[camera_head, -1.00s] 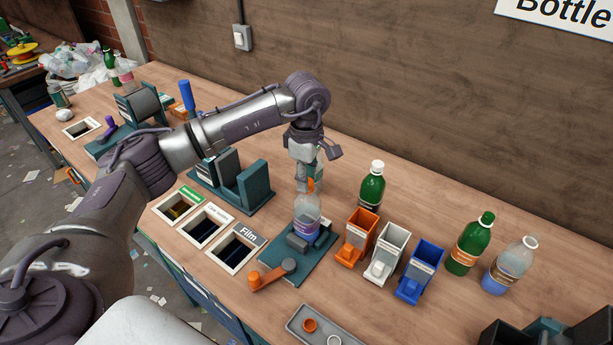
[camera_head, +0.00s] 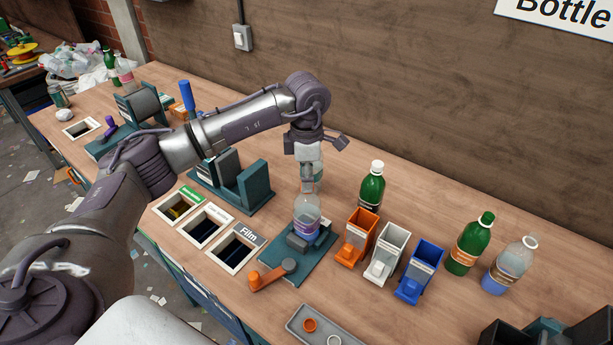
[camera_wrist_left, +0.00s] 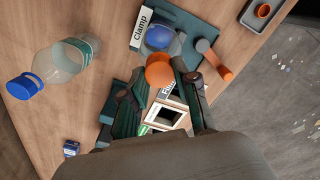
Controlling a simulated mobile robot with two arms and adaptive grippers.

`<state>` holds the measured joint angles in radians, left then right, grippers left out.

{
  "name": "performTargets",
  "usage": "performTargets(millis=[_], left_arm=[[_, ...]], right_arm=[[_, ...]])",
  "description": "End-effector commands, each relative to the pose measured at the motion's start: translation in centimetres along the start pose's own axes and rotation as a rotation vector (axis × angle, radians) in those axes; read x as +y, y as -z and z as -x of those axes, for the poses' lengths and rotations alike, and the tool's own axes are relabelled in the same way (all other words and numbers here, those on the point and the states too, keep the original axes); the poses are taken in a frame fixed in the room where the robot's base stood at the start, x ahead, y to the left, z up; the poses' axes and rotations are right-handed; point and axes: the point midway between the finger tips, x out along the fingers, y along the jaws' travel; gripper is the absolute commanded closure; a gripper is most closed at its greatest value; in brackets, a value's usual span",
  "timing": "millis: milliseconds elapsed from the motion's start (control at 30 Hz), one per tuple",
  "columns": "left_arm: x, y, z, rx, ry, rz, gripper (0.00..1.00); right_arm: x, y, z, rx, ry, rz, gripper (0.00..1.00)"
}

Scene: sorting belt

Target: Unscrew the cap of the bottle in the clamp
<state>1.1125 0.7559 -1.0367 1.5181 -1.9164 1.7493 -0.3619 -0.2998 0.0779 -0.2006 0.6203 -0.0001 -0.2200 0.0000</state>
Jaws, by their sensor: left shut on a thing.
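A clear bottle (camera_head: 307,213) with a purple-blue label stands upright in the teal clamp (camera_head: 312,257), near the middle of the bench. The clamp has an orange-handled crank (camera_head: 266,279). My left gripper (camera_head: 311,188) is above the bottle, pointing down, with its fingers shut on the orange cap. In the left wrist view the orange cap (camera_wrist_left: 159,72) sits between the fingertips, and the bottle (camera_wrist_left: 158,37) in the clamp shows just beyond it. The fingers hide most of the cap in the head view. I cannot tell whether the cap still touches the neck. My right gripper is not in view.
Orange (camera_head: 356,237), white (camera_head: 386,252) and blue (camera_head: 419,272) bins stand right of the clamp. Green bottles and a clear bottle (camera_head: 509,265) stand behind and beside them. Labelled bench openings, including Film (camera_head: 237,250), lie left. A grey tray (camera_head: 325,328) is at the front.

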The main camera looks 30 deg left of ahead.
Motion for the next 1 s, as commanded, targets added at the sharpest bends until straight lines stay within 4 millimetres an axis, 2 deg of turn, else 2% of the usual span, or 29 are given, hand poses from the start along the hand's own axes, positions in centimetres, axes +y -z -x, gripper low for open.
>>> performTargets(millis=[233, 333, 633, 900, 1000], left_arm=[[0.01, -0.01, 0.07, 0.0, 0.0, 0.333, 1.0], [0.01, -0.01, 0.05, 0.001, 0.0, 0.389, 1.0], [0.03, 0.0, 0.06, 0.0, 0.0, 0.413, 1.0], [0.03, -0.01, 0.14, 0.001, 0.0, 0.765, 1.0], [0.05, -0.01, 0.12, 0.0, -0.001, 0.834, 1.0]], right_arm=[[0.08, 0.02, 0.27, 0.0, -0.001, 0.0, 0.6], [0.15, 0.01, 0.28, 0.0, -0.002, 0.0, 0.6], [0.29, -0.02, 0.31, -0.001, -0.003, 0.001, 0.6], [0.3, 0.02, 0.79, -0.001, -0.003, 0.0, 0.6], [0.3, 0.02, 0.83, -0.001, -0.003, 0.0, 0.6]])
